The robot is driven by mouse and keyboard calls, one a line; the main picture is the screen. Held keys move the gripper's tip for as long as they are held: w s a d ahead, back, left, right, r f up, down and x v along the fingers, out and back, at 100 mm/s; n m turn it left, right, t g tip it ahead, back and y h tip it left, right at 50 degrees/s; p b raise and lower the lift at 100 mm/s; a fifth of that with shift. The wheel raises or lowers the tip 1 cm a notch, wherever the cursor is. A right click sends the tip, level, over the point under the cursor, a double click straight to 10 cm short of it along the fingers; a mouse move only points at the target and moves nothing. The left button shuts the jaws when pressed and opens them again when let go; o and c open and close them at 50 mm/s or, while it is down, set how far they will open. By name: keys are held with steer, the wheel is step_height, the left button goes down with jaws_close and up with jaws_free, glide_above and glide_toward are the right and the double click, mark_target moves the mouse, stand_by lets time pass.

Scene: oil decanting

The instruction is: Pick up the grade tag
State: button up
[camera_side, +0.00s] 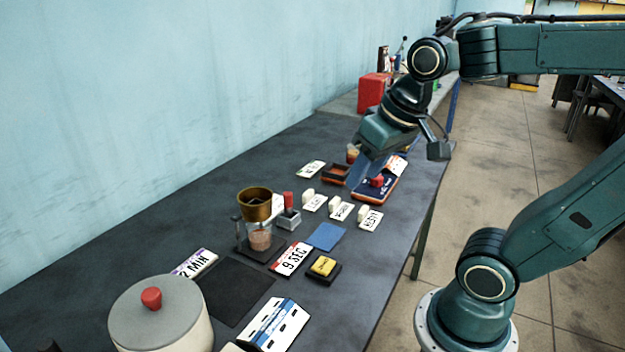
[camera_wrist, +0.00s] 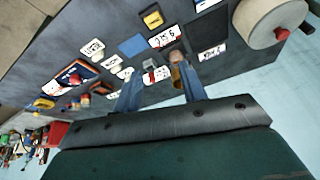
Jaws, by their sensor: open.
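Several small white tags with black lettering and pale upright grips lie in a row on the dark table; I cannot tell for sure which is the grade tag. In the side view they are a left tag (camera_side: 315,204), a middle tag (camera_side: 342,212) and a right tag (camera_side: 370,221). Small white tags also show in the wrist view (camera_wrist: 92,48), left of the blue fingers. The fingers also show in the wrist view (camera_wrist: 160,92), apart.
A lidded pot (camera_side: 160,315) is at front left. A wall runs along the left.

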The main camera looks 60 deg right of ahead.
steer(key=w+d+f+m+g, duration=0.1)
steer(key=w+d+f+m, duration=0.2)
steer(key=d, duration=0.5)
steer(key=w+d+f+m+g, duration=0.2)
steer(key=d+f+m, duration=0.3)
steer(key=d+m, duration=0.2)
steer(key=w+d+f+m+g, duration=0.1)
steer(key=w+d+f+m, duration=0.2)
steer(key=d, duration=0.7)
steer(key=shift+w+d+f+m+g+y, duration=0.35)
steer(key=shift+d+f+m, duration=0.1)
steer(key=shift+m, duration=0.45)
steer(key=shift+f, duration=0.1)
glide_above(363, 210)
steer(key=shift+d+f, duration=0.15)
steer(key=shift+f, duration=1.95)
steer(key=shift+d+f, duration=0.15)
steer(key=shift+f, duration=1.95)
steer(key=shift+a+f, duration=0.2)
steer(key=shift+f, duration=2.4)
